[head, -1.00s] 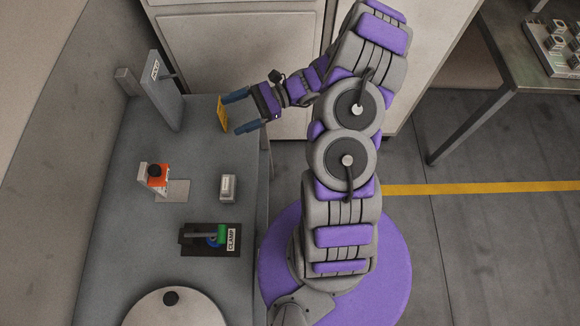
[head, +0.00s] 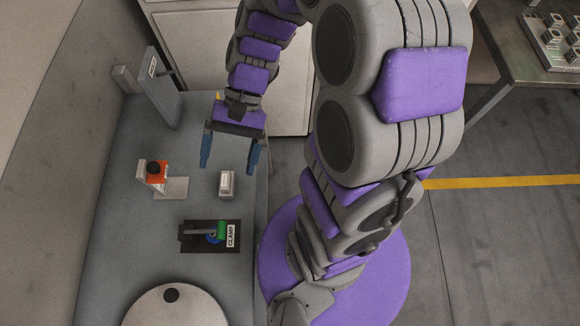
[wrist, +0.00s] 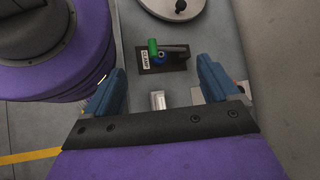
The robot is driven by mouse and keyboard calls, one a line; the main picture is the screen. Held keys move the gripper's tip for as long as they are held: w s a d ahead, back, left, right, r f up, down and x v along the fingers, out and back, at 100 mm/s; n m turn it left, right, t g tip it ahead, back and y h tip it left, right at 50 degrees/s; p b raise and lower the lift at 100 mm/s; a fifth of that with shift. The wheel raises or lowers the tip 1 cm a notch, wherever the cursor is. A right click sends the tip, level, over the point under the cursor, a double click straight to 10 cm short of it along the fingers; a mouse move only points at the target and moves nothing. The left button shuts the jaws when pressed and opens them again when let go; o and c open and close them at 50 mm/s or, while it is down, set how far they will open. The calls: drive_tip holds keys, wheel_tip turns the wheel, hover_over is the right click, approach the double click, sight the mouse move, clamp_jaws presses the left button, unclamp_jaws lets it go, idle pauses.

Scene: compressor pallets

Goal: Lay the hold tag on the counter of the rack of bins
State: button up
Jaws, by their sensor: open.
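My gripper (head: 230,160) is open and points down over the grey bench (head: 215,280), with nothing seen between its blue fingers. In the wrist view, its fingers (wrist: 158,78) stand to either side of a small pale block (wrist: 157,101). This block (head: 227,184) lies just in front of the fingers in the head view; its label is too small to read. A bit of yellow (head: 218,96) shows behind my gripper, mostly hidden; I cannot tell if it is the hold tag. I cannot make out a rack of bins.
A black clamp base (head: 190,246) with a CLAMP label, an orange-and-black button unit (head: 157,172), an upright grey panel (head: 163,95) and a round pale disc (head: 175,308) are on the bench. A metal table (head: 500,75) with a parts tray stands at the right.

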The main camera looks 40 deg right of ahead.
drive_tip(key=s+d+r+n+t+h, duration=0.3)
drive_tip(key=s+d+n+h, duration=0.2)
drive_tip(key=s, duration=0.6)
drive_tip(key=d+h, duration=0.2)
drive_tip(key=h, duration=0.1)
drive_tip(key=shift+r, duration=0.2)
